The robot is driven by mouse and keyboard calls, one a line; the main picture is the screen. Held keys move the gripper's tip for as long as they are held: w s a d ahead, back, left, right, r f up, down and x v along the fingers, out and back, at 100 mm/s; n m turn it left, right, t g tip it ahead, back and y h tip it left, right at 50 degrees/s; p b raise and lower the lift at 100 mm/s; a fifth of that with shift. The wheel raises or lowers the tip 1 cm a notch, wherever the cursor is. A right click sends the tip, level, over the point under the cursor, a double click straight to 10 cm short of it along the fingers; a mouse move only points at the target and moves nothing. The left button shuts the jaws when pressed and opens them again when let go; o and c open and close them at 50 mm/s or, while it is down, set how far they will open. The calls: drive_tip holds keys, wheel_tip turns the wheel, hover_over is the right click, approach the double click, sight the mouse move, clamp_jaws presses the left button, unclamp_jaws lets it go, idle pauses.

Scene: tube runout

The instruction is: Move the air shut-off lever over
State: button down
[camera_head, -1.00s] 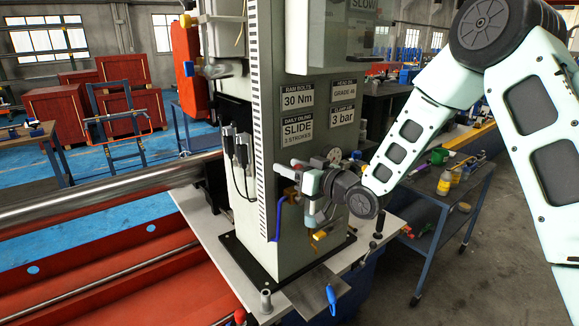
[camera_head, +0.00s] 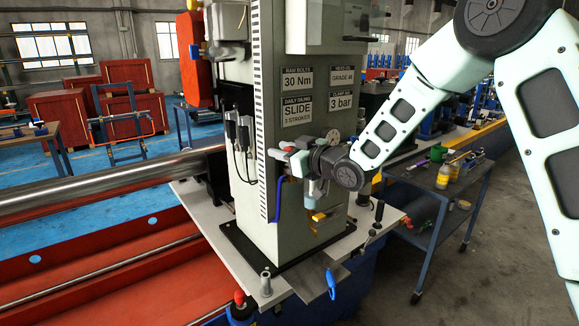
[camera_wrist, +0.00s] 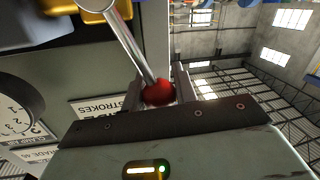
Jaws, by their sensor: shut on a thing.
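The air shut-off lever is a bright metal rod (camera_wrist: 130,42) with a red ball knob (camera_wrist: 158,92) in the wrist view. The rod runs from the knob up and left to a brass-coloured fitting (camera_wrist: 97,4) at the top edge. My gripper (camera_wrist: 157,84) is shut on the knob, with a finger on either side of it. In the head view my gripper (camera_head: 279,155) is at the front of the grey column (camera_head: 296,205), below its label plates. There my wrist and gripper hide most of the lever and its valve.
A pressure gauge (camera_head: 333,137) sits on the column beside my wrist. A blue hose (camera_head: 278,200) hangs below my gripper. A blue-handled lever (camera_head: 331,284) stands at the base plate's front edge.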

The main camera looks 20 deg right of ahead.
drive_tip(key=s+a+f+n+h+b, duration=0.2)
drive_tip(key=a+f+n+b, duration=0.3)
drive_tip(key=b, duration=2.2)
wheel_tip(320, 180, down, 3)
drive_tip(key=n+h, duration=0.1)
drive_tip(key=n, duration=0.5)
drive_tip(key=shift+f+b, duration=0.1)
drive_tip(key=shift+b, duration=0.2)
drive_tip(key=shift+n, duration=0.3)
drive_tip(key=c, duration=1.1)
unclamp_jaws()
